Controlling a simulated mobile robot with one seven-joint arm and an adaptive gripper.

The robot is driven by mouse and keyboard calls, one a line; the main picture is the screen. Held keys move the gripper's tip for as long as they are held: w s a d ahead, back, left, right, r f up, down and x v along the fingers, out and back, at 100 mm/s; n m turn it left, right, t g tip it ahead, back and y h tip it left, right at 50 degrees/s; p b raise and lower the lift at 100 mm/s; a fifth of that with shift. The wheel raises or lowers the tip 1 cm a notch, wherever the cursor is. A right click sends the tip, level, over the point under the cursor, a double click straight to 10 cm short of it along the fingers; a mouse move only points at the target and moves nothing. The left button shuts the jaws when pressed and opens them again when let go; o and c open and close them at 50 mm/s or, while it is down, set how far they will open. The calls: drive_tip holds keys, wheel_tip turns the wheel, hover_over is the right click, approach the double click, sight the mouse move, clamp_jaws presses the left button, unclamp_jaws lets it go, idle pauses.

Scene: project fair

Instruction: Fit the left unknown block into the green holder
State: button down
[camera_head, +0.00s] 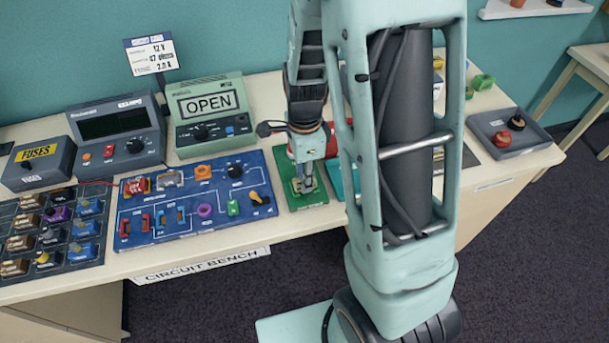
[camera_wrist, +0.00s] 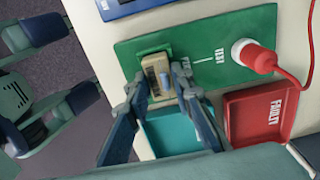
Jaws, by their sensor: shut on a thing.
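A beige block (camera_wrist: 154,72) with a dark slot and a small blue part on its face is between my fingers. My gripper (camera_wrist: 158,82) is shut on it, one finger on each side. The same gripper (camera_head: 303,182) shows small in the head view, low over the green board. The green holder (camera_wrist: 147,50) stands on the green test board (camera_wrist: 210,50); its rim shows just behind the block. The block is at the holder, but I cannot tell whether it is fully seated. In the head view the green board (camera_head: 296,203) is partly hidden by my arm.
A red plug (camera_wrist: 258,57) with a cable is on the test board. A teal tray (camera_wrist: 180,128) and a red tray marked FAULTY (camera_wrist: 238,112) lie beside it. A blue circuit board (camera_head: 180,232), a meter showing OPEN (camera_head: 226,128) and a compartment tray (camera_head: 75,262) stand left.

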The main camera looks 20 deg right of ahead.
drive_tip(key=shift+f, duration=0.35)
drive_tip(key=c, duration=1.6)
unclamp_jaws()
drive_tip(key=shift+o, duration=0.5)
drive_tip(key=o, duration=0.4)
drive_tip(key=shift+c, duration=0.2)
drive_tip(key=shift+r+p, duration=3.35)
drive_tip(key=shift+r, duration=0.7)
